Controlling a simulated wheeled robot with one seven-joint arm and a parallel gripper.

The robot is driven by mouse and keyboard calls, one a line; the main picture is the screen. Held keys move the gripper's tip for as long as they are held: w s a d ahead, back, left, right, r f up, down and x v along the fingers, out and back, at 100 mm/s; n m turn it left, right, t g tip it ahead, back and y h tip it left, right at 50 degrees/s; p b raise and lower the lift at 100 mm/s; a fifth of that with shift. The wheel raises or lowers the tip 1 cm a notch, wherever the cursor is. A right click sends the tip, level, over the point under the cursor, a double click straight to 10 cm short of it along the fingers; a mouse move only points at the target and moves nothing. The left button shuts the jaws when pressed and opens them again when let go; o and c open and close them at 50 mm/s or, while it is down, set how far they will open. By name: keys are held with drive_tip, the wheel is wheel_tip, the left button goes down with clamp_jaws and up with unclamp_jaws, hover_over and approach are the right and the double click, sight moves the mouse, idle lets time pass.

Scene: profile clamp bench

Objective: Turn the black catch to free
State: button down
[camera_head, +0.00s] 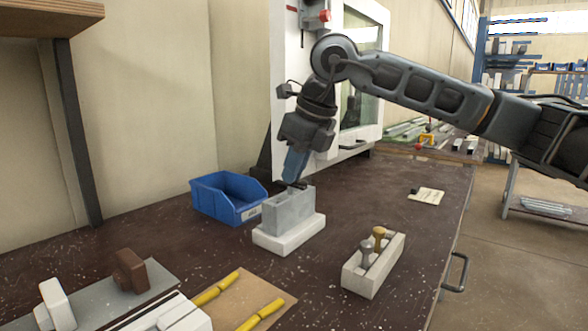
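My gripper (293,178) points down, with its blue fingers just above or touching the top of a grey block (289,212). The block stands on a white base (290,236) in the middle of the bench. A small dark part (304,185) shows at the block's top beside the fingertips; it may be the black catch, but I cannot make out its shape or which way it is turned. The fingers overlap in this view, so I cannot tell whether they are open, shut or gripping something.
A blue bin (228,207) stands close left of the block. A pale holder (358,276) with two knobbed pieces is front right. Yellow-handled tools (260,314) and a brown block (130,270) lie front left.

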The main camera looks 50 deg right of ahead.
drive_tip(key=c, duration=1.3)
unclamp_jaws()
drive_tip(key=shift+r, duration=0.1)
drive_tip(key=v, duration=0.7)
drive_tip(key=shift+s+r+p, duration=0.2)
drive_tip(key=shift+r+p, duration=0.1)
drive_tip(key=shift+p, duration=0.05)
